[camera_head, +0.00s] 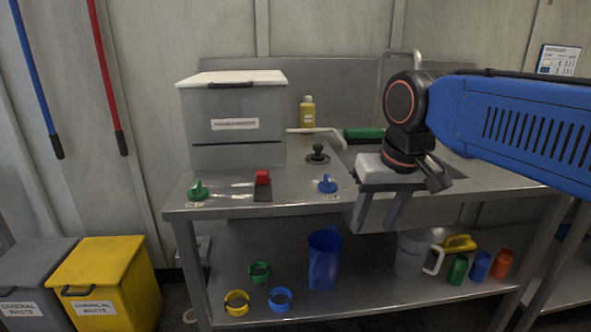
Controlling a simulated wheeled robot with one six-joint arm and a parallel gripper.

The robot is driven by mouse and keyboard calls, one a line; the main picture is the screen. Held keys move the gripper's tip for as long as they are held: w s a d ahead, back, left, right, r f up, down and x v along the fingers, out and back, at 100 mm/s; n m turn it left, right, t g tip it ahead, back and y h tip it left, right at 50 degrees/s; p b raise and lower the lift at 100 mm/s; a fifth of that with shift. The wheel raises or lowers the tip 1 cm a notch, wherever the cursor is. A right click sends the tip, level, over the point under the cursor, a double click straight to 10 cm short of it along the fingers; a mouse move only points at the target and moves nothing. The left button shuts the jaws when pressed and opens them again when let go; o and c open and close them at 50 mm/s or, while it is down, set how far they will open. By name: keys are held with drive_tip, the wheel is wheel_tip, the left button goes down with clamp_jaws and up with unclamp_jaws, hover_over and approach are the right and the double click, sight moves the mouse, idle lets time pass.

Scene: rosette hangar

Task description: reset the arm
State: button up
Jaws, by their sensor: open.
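My arm, blue with black joints, reaches in from the right in the head view. My gripper (380,212) points down in front of the steel bench, at its front edge right of the middle. Its two grey fingers are apart with nothing visible between them. The arm and gripper hide part of the bench top and the sink area behind them.
On the bench (235,208) stand a grey lidded box (235,110), a yellow bottle (307,115), a black joystick (318,154), a red switch (262,177), green (198,190) and blue knobs (327,184). The lower shelf holds a blue jug (323,260) and coloured rings. Waste bins (110,280) stand left.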

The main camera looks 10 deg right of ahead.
drive_tip(key=s+d+f, duration=0.3)
drive_tip(key=s+f, duration=0.1)
drive_tip(key=f, duration=0.3)
drive_tip(key=s+d+f+t, duration=0.1)
drive_tip(key=s+d+f, duration=0.2)
drive_tip(key=s+f, duration=0.2)
wheel_tip(320, 180, down, 3)
drive_tip(key=shift+r+t+h, duration=0.1)
drive_tip(key=shift+t+h, duration=0.2)
drive_tip(key=shift+c, duration=0.6)
idle(2.7)
